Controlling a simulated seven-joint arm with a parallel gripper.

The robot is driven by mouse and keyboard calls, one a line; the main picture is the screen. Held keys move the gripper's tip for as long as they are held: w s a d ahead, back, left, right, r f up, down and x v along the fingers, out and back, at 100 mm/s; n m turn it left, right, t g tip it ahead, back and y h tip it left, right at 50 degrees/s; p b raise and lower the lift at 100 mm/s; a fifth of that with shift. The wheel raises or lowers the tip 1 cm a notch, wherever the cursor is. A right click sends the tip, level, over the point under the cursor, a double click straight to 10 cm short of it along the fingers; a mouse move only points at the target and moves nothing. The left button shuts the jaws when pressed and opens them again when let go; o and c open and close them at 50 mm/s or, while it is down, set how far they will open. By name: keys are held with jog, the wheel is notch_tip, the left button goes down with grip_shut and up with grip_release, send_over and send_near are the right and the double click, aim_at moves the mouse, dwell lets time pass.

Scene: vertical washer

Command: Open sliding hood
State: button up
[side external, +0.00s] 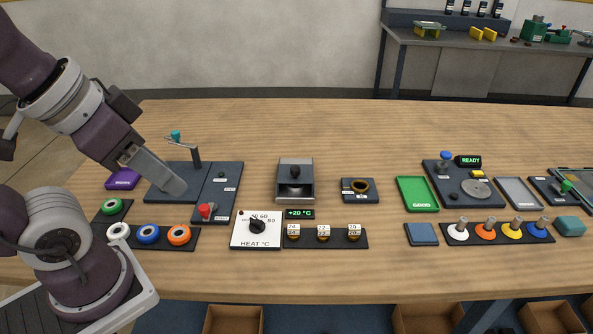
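A grey metal box (282,182) stands near the middle of the table and looks like the sliding hood's housing. Its upper part is a dark panel with a small dark knob (295,170). Below the panel is a dark recess with a pale rounded shape in it; I cannot tell how far the hood is slid. My gripper (174,188) hangs well to the left of the box, above the dark plate with the teal-topped lever (176,136). It touches nothing that I can make out. Its fingers overlap in this view, so their gap is hidden.
A red-knobbed panel (206,211) lies between my gripper and the box. The heat dial (256,226) and a row of small weights (324,234) lie in front of the box. A ring stand (359,189) is to its right. Bare table lies behind the box.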

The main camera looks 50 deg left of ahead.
jog(key=shift+o, duration=0.4)
jog(key=w+r+n+g, duration=0.1)
jog(key=w+r, duration=0.1)
jog(key=w, duration=0.6)
jog(key=shift+a+r+n, duration=0.3)
jog(key=shift+a+r, duration=0.05)
jog(key=shift+a, duration=0.05)
jog(key=n+g, duration=0.5)
send_over(296, 167)
notch_tip(296, 167, down, 15)
jog(key=shift+s, duration=0.15)
notch_tip(296, 167, down, 6)
jog(key=shift+r, duration=0.15)
jog(key=shift+f, duration=0.5)
grip_shut()
jog(key=shift+r, duration=0.1)
